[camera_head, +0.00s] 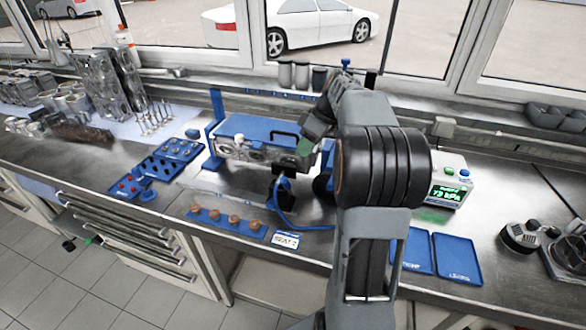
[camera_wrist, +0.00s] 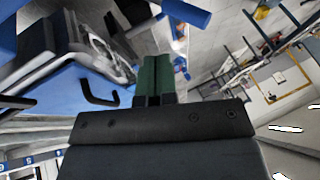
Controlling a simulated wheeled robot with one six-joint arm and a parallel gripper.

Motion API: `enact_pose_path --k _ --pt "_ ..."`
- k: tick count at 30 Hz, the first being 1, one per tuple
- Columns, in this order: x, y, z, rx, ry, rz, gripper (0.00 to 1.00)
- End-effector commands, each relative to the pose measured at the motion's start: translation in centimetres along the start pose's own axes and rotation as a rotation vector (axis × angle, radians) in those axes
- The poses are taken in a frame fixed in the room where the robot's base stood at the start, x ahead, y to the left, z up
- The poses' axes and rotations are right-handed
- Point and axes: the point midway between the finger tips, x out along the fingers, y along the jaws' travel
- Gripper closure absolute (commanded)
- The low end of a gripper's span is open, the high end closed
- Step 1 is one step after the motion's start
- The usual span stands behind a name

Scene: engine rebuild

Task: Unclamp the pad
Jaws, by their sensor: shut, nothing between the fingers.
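A blue pad (camera_head: 245,127) with a black handle (camera_head: 285,137) lies on top of a metal engine head (camera_head: 245,152) in a blue-posted fixture (camera_head: 214,118). My gripper (camera_head: 311,146), with green fingers, is at the right end of the pad. In the wrist view the green fingers (camera_wrist: 154,78) are together and hold nothing. The pad's blue surface (camera_wrist: 62,100) and handle (camera_wrist: 98,96) show to their left there. A blue cylindrical part (camera_wrist: 187,12) shows beyond the fingertips. My arm hides the fixture's right side, and I cannot tell the clamp's state.
A gauge box (camera_head: 450,190) with a lit display stands right of my arm. A black and blue part (camera_head: 283,184) with a blue hose is before the fixture. Blue trays (camera_head: 457,258) lie at right. A strip with copper-coloured parts (camera_head: 228,223) lies in front. Engine parts fill the left bench.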

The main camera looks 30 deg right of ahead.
Motion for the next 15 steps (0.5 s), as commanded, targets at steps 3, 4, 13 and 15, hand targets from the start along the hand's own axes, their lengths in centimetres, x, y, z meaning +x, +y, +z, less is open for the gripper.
enact_pose_path --k 3,4,13,15 --pt "2.2 -0.1 0.0 0.001 -0.001 -0.003 1.0" --pt "2.7 -0.1 0.0 0.002 -0.001 -0.003 1.0" --pt "5.5 -1.9 0.5 0.003 0.0 0.001 1.0" --pt "5.8 -2.1 0.6 0.003 0.0 0.002 1.0"
